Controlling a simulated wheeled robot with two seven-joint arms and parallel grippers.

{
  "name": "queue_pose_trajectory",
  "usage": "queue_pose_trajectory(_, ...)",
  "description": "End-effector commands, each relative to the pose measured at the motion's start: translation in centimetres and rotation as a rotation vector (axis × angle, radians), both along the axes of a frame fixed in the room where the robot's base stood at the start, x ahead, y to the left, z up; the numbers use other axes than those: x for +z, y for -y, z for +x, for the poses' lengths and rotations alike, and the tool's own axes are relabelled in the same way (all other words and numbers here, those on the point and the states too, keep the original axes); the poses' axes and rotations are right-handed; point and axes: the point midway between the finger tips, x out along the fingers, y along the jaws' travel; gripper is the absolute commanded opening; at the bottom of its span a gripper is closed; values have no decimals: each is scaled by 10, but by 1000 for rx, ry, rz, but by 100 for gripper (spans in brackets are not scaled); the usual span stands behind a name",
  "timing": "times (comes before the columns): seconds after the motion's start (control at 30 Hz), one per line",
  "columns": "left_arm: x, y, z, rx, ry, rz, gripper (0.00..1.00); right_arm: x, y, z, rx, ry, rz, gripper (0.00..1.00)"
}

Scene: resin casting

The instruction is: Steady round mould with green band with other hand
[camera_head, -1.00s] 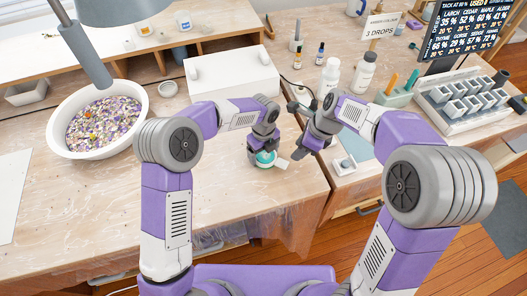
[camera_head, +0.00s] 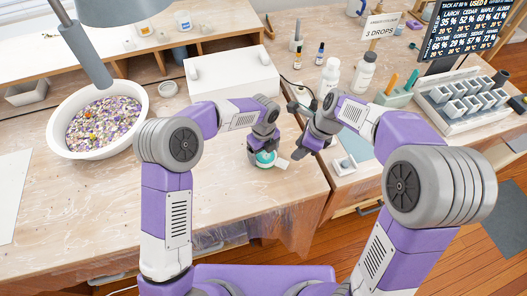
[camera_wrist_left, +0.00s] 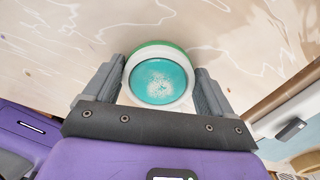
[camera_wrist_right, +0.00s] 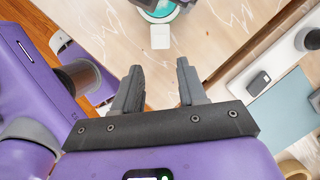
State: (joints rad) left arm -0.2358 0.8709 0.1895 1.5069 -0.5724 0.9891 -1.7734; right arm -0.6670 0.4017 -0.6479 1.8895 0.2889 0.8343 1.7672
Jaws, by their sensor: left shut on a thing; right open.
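The round mould with the green band (camera_wrist_left: 158,78) stands on the wooden bench. It holds teal resin with pale flecks on its surface. My left gripper (camera_wrist_left: 160,82) is shut on the mould, one finger on each side of its wall. In the head view the mould (camera_head: 265,159) shows below the left gripper, which partly covers it. My right gripper (camera_wrist_right: 158,80) is open and empty, to the right of the mould. In the right wrist view the mould (camera_wrist_right: 158,8) is at the top edge, beyond the fingertips, with a small white tab (camera_wrist_right: 160,37) nearer them.
A white bowl of colourful pieces (camera_head: 60,142) stands at the left. A white box (camera_head: 232,75) is behind the grippers. White bottles (camera_head: 363,73), a rack of small cups (camera_head: 465,98) and a dark sign board (camera_head: 470,30) stand at the right. The bench front is clear.

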Motion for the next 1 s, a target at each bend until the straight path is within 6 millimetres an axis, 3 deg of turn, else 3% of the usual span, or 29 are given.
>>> queue_pose_trajectory(0.03, -1, 0, 0, 0, -1, 0, 48, 0, 0, 0, -2, -1, -1, 33)
queue_pose_trajectory(0.27, -2, 0, -1, 0, -3, 0, 48, -11, -14, -2, -157, -44, -20, 0)
queue_pose_trajectory(0.63, -2, 0, -1, 0, -3, 1, 48, -18, -32, 2, -674, -50, -49, 0)
queue_pose_trajectory(0.83, -3, 0, -1, 0, -5, 1, 48, -17, -33, 4, -783, -34, -40, 0)
queue_pose_trajectory(1.0, -3, 0, -1, -1, -5, 1, 48, -33, -32, 4, -791, -36, -39, 0)
